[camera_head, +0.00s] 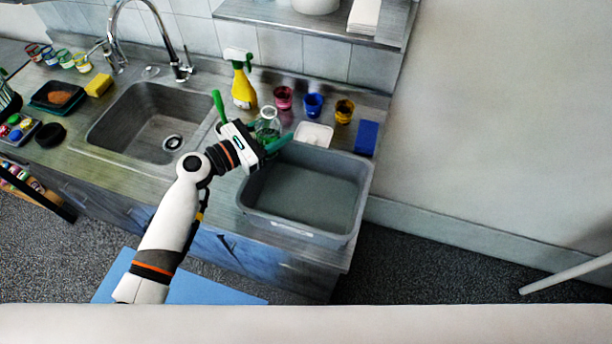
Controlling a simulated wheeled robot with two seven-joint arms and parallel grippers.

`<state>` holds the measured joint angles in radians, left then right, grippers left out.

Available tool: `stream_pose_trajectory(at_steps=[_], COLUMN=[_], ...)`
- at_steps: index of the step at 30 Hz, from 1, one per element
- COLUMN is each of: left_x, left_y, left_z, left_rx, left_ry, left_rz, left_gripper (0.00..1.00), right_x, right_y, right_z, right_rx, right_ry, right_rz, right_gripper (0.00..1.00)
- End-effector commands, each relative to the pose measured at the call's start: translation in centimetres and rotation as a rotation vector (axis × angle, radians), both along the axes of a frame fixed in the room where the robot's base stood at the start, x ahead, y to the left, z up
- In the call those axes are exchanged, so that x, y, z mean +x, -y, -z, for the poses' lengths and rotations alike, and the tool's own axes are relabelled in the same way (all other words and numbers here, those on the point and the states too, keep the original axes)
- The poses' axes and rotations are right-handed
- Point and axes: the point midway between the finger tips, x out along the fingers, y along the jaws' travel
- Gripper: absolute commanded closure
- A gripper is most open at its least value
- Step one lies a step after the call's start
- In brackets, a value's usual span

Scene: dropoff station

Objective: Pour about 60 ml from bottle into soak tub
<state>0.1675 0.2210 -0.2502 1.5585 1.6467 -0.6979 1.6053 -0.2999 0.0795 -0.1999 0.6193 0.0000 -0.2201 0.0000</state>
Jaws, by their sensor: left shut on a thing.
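The soak tub is a grey rectangular bin (290,232) on the counter right of the sink, with a flat grey-green surface inside. My left gripper (249,124) is at the tub's back left corner, its green fingers pointing toward the wall. It is shut on the bottle, a clear, see-through vessel (268,114) with a pale round top. The bottle's lower part is hidden by the gripper, so I cannot tell its level or whether it touches the counter. It looks roughly upright. My right gripper is not in view.
A yellow spray bottle (243,88) stands behind the gripper. Pink (283,98), blue (313,105) and amber (344,111) cups, a white dish (314,134) and a blue block (366,138) line the back of the tub. The sink (125,115) is left.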

Motion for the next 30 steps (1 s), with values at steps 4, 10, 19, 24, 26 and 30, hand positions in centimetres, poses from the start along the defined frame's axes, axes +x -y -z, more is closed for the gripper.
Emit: stream_pose_trajectory(at_steps=[4,10,19,24,26,30], left_x=[-0.11,-0.14,-0.13,-0.13,-0.13,-0.12], left_y=[0.11,0.1,0.1,0.1,0.1,0.1], left_z=[0.29,0.38,0.37,0.36,0.36,0.36], left_rx=[-0.103,-0.136,-0.133,-0.132,-0.131,-0.131], left_ry=[-0.083,-0.111,-0.108,-0.108,-0.107,-0.107], left_rz=[0.001,0.002,0.002,0.002,0.002,0.002], left_gripper=[0.79,0.79,0.79,0.79,0.79,0.79], right_x=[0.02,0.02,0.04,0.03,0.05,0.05], right_y=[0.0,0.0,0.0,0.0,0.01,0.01], right_z=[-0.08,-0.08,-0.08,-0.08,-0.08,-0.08], right_rx=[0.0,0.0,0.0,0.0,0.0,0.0], right_ry=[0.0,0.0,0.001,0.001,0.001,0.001], right_rz=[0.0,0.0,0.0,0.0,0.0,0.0], right_gripper=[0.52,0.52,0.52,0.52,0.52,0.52])
